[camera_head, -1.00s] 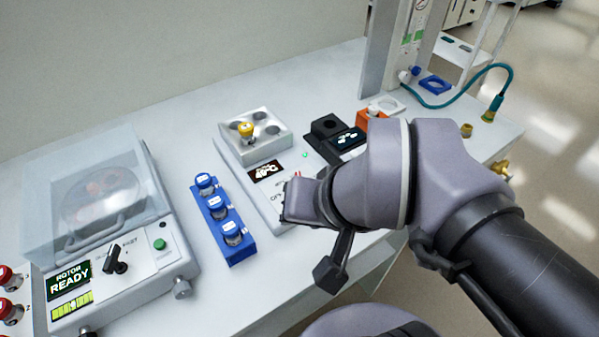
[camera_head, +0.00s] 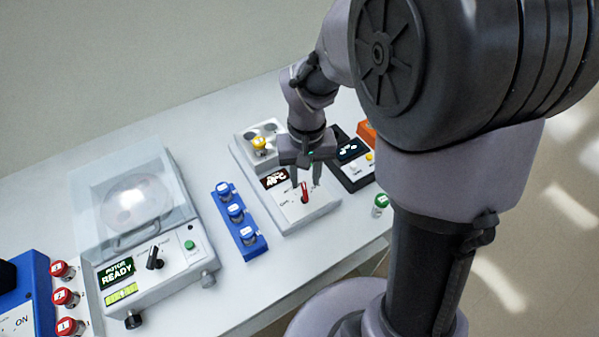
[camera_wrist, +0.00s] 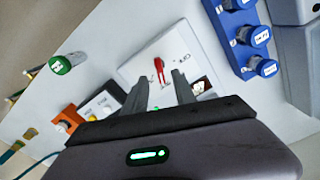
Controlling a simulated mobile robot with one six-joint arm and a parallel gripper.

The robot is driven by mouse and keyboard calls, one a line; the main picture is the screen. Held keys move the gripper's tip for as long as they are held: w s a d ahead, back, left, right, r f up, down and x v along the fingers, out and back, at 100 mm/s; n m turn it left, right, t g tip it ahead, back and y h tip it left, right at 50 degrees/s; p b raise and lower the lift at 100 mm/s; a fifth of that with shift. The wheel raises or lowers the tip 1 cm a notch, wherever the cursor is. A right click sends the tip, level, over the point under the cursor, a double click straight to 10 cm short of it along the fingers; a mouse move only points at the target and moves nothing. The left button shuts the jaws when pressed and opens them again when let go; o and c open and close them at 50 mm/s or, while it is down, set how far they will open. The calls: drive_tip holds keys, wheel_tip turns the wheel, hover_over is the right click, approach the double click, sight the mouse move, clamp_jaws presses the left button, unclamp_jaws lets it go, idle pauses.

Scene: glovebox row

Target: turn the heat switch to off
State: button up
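The heat switch is a red lever (camera_head: 305,192) on the sloped front panel of the white heater block (camera_head: 322,208), beside a dark temperature display (camera_head: 274,180). In the wrist view the red lever (camera_wrist: 159,69) stands just beyond the fingertips, roughly between them. My gripper (camera_head: 306,180) is above the panel and points down at it. In the wrist view its two fingers (camera_wrist: 160,85) are apart with nothing between them. I cannot tell whether a finger touches the lever. The panel's lettering is partly hidden and too small to read surely.
A blue rack (camera_head: 246,240) with blue-capped vials stands left of the heater. A centrifuge (camera_head: 190,262) reading "ROTOR READY" is farther left. A green-capped vial (camera_head: 380,204) stands right of the heater near the table edge. A yellow-capped vial (camera_head: 259,145) sits in the heater block.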

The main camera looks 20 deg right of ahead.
sight(304, 190)
wheel_tip(304, 190, down, 4)
drive_tip(key=shift+r+b, duration=0.1)
drive_tip(key=shift+b, duration=0.35)
clamp_jaws()
drive_tip(key=shift+n, duration=0.3)
drive_tip(key=n+p, duration=0.2)
drive_tip(key=n, duration=0.1)
drive_tip(key=shift+r+n, duration=0.1)
drive_tip(key=shift+n, duration=0.2)
drive_tip(key=shift+a+n+p, duration=0.1)
drive_tip(key=shift+n+p, duration=1)
drive_tip(key=shift+n, duration=1.1)
